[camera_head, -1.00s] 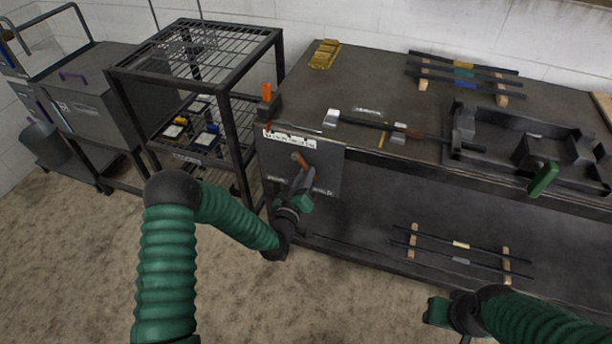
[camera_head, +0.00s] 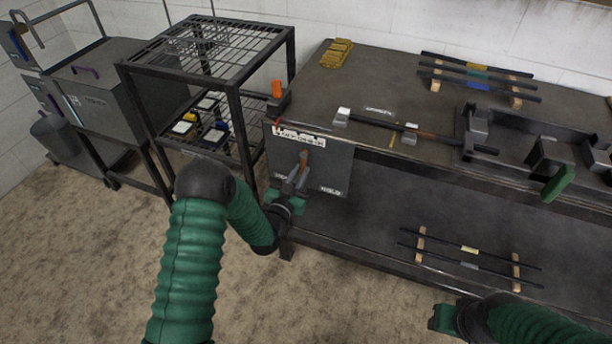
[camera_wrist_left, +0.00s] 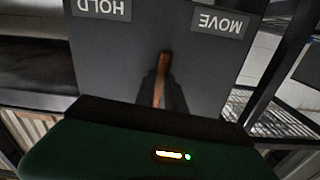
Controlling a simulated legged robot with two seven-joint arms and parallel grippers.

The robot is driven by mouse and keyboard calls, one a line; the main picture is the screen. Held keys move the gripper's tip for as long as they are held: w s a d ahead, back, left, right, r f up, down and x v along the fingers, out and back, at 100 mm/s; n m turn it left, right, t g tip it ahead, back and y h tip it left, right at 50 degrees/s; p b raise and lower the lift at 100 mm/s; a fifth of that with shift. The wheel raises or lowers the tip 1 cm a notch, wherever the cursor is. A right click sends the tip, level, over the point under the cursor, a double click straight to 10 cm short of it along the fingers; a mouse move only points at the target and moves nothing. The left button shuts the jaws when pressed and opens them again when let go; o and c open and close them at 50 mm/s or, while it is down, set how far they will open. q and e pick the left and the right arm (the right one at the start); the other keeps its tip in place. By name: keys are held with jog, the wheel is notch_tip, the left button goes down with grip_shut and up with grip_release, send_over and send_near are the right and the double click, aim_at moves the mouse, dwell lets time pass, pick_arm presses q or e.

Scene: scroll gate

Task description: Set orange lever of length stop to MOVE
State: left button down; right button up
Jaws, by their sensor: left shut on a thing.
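The orange lever (camera_head: 304,159) stands out from a grey panel (camera_head: 340,165) on the left front of the bench. The panel has a MOVE label (camera_head: 279,177) at left and a HOLD label (camera_head: 331,190) at right. My left gripper (camera_head: 298,177) is shut on the lever, partly hiding it. In the left wrist view the lever (camera_wrist_left: 163,75) lies between the dark fingers, with the HOLD label (camera_wrist_left: 104,9) at left and the MOVE label (camera_wrist_left: 220,22) at right, both upside down. My right gripper (camera_head: 445,318) is at the bottom right, away from the lever; its jaws are unclear.
An orange-topped post (camera_head: 277,90) stands at the bench's left corner. A wire rack (camera_head: 235,40) stands close to the left. Rods (camera_head: 470,250) lie on wooden supports on the lower shelf. A green handle (camera_head: 558,183) sticks out at the bench's right front.

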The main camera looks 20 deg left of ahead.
aim_at(295, 159)
pick_arm(q)
jog(key=shift+a+r+m+b, duration=0.25)
jog(key=shift+a+m, duration=0.55)
jog(key=shift+m, duration=0.65)
jog(key=shift+a+r+m+b, duration=0.2)
jog(key=shift+a+m, duration=0.55)
jog(key=shift+m, duration=0.7)
jog(key=c, duration=1.4)
grip_release()
jog(key=shift+r, duration=0.1)
jog(key=s+p, duration=0.1)
jog(key=s, duration=1.5)
jog(key=shift+s+a+p, duration=0.35)
jog(key=shift+s, duration=0.05)
jog(key=shift+w, duration=0.1)
